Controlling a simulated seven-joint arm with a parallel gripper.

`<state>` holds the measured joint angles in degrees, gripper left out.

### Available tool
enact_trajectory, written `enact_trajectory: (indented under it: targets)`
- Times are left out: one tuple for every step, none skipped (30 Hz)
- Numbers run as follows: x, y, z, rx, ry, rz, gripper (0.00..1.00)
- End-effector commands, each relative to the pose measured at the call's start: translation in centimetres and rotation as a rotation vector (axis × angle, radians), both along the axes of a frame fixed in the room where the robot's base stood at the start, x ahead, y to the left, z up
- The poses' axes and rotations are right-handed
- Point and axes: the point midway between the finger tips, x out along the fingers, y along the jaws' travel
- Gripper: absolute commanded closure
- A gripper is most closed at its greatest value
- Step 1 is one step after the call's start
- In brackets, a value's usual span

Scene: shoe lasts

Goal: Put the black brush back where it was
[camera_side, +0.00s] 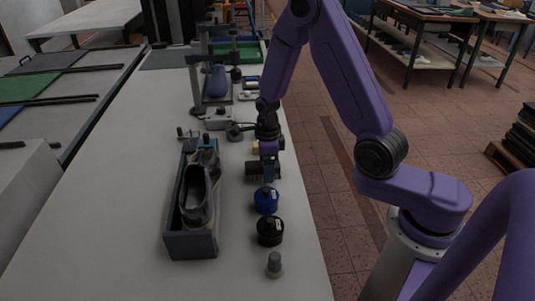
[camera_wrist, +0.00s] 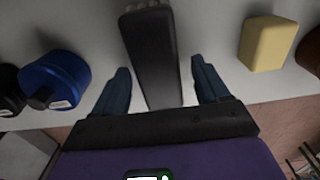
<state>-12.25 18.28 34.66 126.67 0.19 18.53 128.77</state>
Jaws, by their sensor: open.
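The black brush (camera_side: 252,168) lies near the table's right edge, partly hidden by my gripper in the side view. In the wrist view the brush (camera_wrist: 150,50) points away from me, its handle end between my fingers and its pale bristled end at the top edge. My gripper (camera_side: 268,176) is low over the table at the brush; in the wrist view my gripper (camera_wrist: 160,75) is open, with a blue finger on each side of the handle and gaps visible. Whether the brush rests fully on the table is hard to tell.
A blue jar (camera_side: 266,201), a black jar (camera_side: 270,231) and a grey peg (camera_side: 274,265) stand in front. A yellow block (camera_wrist: 266,43) is right of the brush in the wrist view. The table's left side is clear.

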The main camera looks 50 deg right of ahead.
Motion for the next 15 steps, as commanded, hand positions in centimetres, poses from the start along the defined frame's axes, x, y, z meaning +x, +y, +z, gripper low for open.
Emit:
enact_trajectory:
  targets:
    - [0.0,0.0,0.4,-0.001,-0.002,0.0,0.26]
    - [0.1,0.0,0.7,-0.001,-0.004,0.0,0.26]
    - [0.1,0.0,1.1,0.0,-0.004,0.0,0.26]
    - [0.1,0.0,1.5,0.0,-0.004,0.0,0.26]
    - [0.1,0.0,1.9,-0.001,-0.005,0.0,0.26]
    - [0.1,0.0,2.5,-0.001,-0.005,0.0,0.26]
    - [0.1,0.0,3.0,-0.001,-0.006,0.0,0.26]
    - [0.1,0.0,3.5,-0.001,-0.006,0.0,0.26]
    - [0.1,0.0,4.2,-0.001,-0.006,0.0,0.26]
    - [0.2,0.0,4.8,-0.001,-0.007,0.0,0.26]
    - [0.1,0.0,5.3,-0.001,-0.006,0.0,0.26]
    - [0.1,0.0,6.0,-0.001,-0.007,0.0,0.26]
    - [0.1,0.0,6.5,-0.001,-0.007,0.0,0.26]
    - [0.1,0.0,7.0,-0.001,-0.007,0.0,0.26]
    - [0.1,0.0,7.7,-0.001,-0.006,0.0,0.26]
